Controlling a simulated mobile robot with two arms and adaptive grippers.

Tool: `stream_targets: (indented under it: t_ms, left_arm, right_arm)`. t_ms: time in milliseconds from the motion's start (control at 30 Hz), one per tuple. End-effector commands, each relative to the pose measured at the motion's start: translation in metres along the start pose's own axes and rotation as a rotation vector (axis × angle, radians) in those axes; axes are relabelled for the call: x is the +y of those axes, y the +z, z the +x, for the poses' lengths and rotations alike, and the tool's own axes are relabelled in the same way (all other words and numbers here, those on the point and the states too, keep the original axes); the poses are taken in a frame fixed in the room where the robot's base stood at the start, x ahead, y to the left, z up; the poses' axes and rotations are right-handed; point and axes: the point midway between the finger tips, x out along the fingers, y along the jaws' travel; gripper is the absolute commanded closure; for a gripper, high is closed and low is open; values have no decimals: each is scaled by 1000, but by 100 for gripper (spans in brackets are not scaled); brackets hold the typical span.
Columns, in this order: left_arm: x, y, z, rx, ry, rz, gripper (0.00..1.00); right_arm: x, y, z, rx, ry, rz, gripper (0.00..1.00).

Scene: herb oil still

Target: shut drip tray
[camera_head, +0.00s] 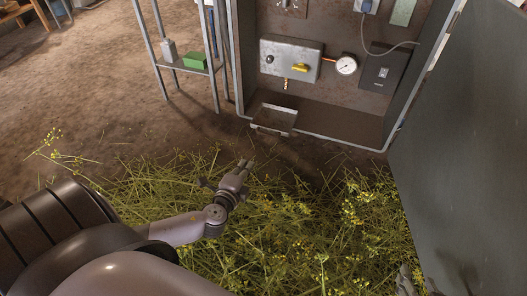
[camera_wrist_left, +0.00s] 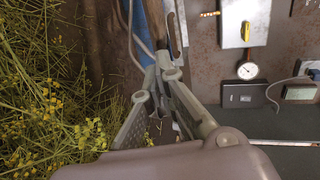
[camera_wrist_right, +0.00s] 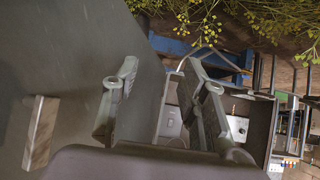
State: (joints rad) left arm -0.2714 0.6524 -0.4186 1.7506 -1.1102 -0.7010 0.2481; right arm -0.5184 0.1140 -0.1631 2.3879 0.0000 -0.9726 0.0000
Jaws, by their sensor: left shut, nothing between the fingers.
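The drip tray (camera_head: 274,119) is a small shallow metal tray with a bar handle, sticking out of the bottom front edge of the open cabinet. A pale, narrow part that looks like it shows at the top of the left wrist view (camera_wrist_left: 174,28), partly behind the fingers. My left gripper (camera_head: 245,165) is shut and empty, in front of and below the tray in the head view, apart from it. Its fingertips (camera_wrist_left: 165,75) meet in the left wrist view. My right gripper (camera_wrist_right: 155,75) is open and empty beside the grey door panel.
The cabinet's back wall (camera_head: 330,105) carries a metal box with a yellow handle (camera_head: 300,68) and a gauge (camera_head: 346,65). The grey door (camera_head: 465,150) stands open at right. A metal stand (camera_head: 185,62) is at left. Cut herbs (camera_head: 290,235) cover the floor in front.

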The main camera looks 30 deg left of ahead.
Motion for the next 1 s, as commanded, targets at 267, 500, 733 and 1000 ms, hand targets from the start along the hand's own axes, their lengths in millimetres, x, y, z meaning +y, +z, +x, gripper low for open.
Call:
stream_targets:
  t_ms: [267,500,733,1000]
  left_arm:
    - [-17,-9,14,24,-65,21,100]
    - [-19,-10,63,23,-65,21,100]
    - [-21,-11,108,22,-63,20,100]
    - [-23,-12,135,23,-60,20,100]
  right_arm:
    - [-1,-22,-12,90,-3,-1,60]
    - [-7,-63,-11,298,-16,-2,60]
    - [-14,-109,-24,550,-31,-1,60]
    - [-18,-140,-42,740,-43,2,60]
